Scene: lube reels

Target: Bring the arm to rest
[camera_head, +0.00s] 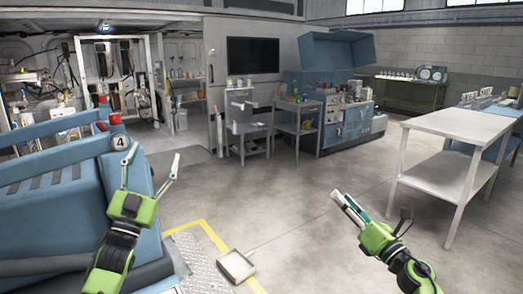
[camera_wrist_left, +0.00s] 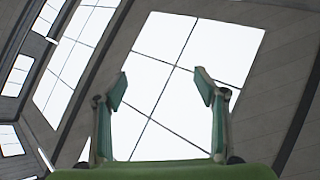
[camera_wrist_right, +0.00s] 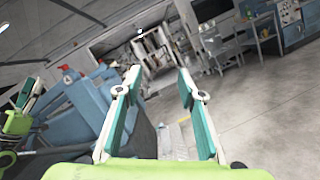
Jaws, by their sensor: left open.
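My left gripper (camera_head: 154,168) is raised in front of the blue machine (camera_head: 60,190) at the left of the head view. Its fingers are spread with nothing between them. In the left wrist view the open fingers (camera_wrist_left: 161,90) point up toward bright windows. My right gripper (camera_head: 345,205) hangs over the open floor at the right of the head view. In the right wrist view its fingers (camera_wrist_right: 160,82) stand apart and empty, with the blue machine and floor beyond. Neither gripper touches anything that I can see.
A white table (camera_head: 456,125) stands at the right. Blue workbenches (camera_head: 345,125) stand farther back. The middle floor is clear.

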